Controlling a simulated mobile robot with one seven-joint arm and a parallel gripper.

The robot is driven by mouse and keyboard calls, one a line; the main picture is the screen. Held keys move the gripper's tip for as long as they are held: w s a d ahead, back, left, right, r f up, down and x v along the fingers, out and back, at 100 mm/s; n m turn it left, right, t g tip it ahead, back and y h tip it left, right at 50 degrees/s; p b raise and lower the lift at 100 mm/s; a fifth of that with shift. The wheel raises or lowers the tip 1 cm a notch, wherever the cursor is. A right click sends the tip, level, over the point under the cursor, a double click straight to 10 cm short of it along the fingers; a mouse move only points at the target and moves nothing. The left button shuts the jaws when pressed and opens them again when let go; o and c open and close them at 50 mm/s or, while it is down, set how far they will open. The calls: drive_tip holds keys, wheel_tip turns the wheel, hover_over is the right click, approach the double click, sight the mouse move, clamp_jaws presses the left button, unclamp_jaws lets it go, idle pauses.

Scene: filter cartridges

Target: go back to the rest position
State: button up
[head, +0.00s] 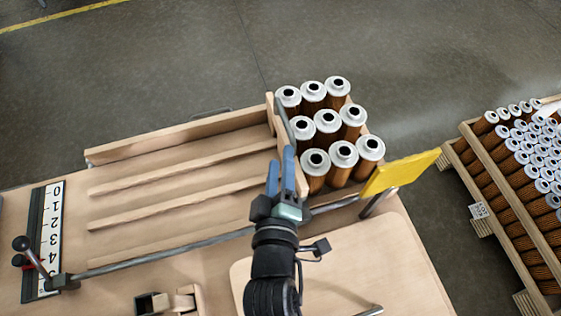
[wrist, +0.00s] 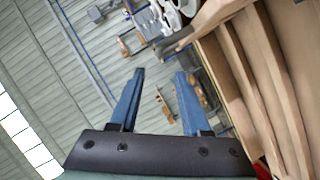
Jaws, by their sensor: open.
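My gripper (head: 281,172) has blue fingers and is in the head view near the table's middle, just in front of the filter cartridges. In the wrist view its two fingers (wrist: 158,85) stand apart with nothing between them. Several filter cartridges (head: 327,122), orange-brown with white ring tops, stand upright in a block at the right end of the wooden lanes. In the head view the fingers overlap the wooden end piece beside the cartridges; I cannot tell whether they touch it.
Wooden lanes (head: 180,180) lie empty on the left. A numbered scale (head: 50,225) with a lever (head: 35,255) and long rod is at far left. A yellow plate (head: 400,172) stands at right. A crate (head: 475,160) of many cartridges stands on the floor at far right.

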drive_tip(key=shift+r, duration=0.1)
idle(0.4)
drive_tip(key=w+r+m+t+p, duration=0.1)
drive_tip(key=w+r+m+t, duration=0.25)
drive_tip(key=r, duration=1.05)
drive_tip(key=w+r+m+t+p, duration=0.2)
drive_tip(key=w+r+m, duration=0.15)
drive_tip(key=r, duration=1.15)
drive_tip(key=s+r+m+t+p, duration=0.1)
drive_tip(key=s+r+m+t, duration=0.1)
drive_tip(key=r, duration=1.2)
drive_tip(key=s+r+m+t+p, duration=0.1)
drive_tip(key=s+r+t, duration=0.3)
drive_tip(key=r, duration=1)
drive_tip(key=s+m, duration=0.1)
drive_tip(key=s, duration=0.2)
drive_tip(key=shift+d+r+y, duration=0.2)
drive_tip(key=shift+r+y, duration=0.1)
drive_tip(key=shift+r, duration=0.05)
